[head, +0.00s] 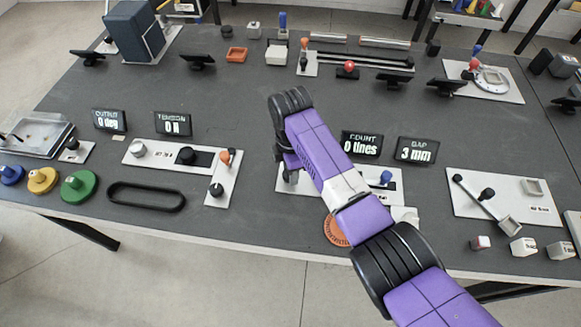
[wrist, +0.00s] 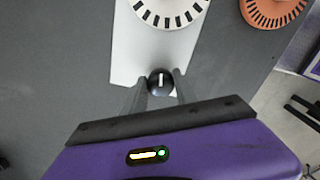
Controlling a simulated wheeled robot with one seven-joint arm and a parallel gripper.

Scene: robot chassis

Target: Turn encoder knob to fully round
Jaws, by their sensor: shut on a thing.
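The black encoder knob (wrist: 160,80) with a white pointer line shows in the wrist view, on a white plate (wrist: 130,45). My gripper (wrist: 160,88) has one finger on each side of the knob and is shut on it. The pointer line runs roughly straight up in the picture. A white slotted disc (wrist: 172,8) is on the plate beyond the knob, cut off by the top edge. In the head view my purple arm hides the knob and much of its plate (head: 384,197). The count display (head: 361,145) behind it reads 0 lines.
An orange slotted disc (wrist: 275,8) lies right of the plate. A gap display (head: 416,151) reads 3 mm. A plate with a lever (head: 505,197) stands to the right, and a tension plate (head: 180,160) to the left. Bare table lies left of the knob's plate.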

